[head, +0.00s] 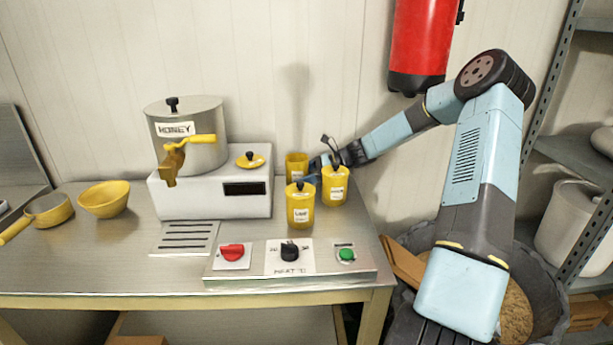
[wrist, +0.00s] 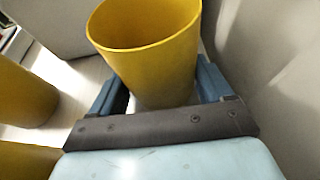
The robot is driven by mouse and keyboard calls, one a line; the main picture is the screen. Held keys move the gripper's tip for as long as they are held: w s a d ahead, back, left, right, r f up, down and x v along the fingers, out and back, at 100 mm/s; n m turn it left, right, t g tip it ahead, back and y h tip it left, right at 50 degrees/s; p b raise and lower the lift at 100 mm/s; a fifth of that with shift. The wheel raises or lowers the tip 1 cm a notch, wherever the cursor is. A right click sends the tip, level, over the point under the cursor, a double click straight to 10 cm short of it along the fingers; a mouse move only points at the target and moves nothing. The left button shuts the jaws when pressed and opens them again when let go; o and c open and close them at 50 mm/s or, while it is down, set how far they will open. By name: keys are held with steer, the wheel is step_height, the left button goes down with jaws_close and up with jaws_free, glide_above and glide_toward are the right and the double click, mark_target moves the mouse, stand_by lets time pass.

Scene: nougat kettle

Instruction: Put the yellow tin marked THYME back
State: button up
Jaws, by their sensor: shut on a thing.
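Three yellow tins stand close together at the right end of the metal table. The rear tin (head: 297,166) has an open top, and its lower part is hidden behind the front tin. My gripper (head: 312,171) reaches it from the right, partly hidden by the right tin. In the wrist view, my gripper (wrist: 165,92) is shut on this open yellow tin (wrist: 150,60), one finger on each side. I cannot tell whether its base touches the table. The front tin (head: 300,206) and right tin (head: 335,188) have dark-topped lids and white labels. I cannot read THYME on any tin.
A honey kettle (head: 190,140) stands on a white base (head: 210,197) left of the tins. A control panel (head: 290,262) with knobs and a green button lies in front. A red cylinder (head: 421,45) hangs above right.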

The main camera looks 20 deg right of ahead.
steer(key=o, duration=1.3)
steer(key=shift+f, duration=0.1)
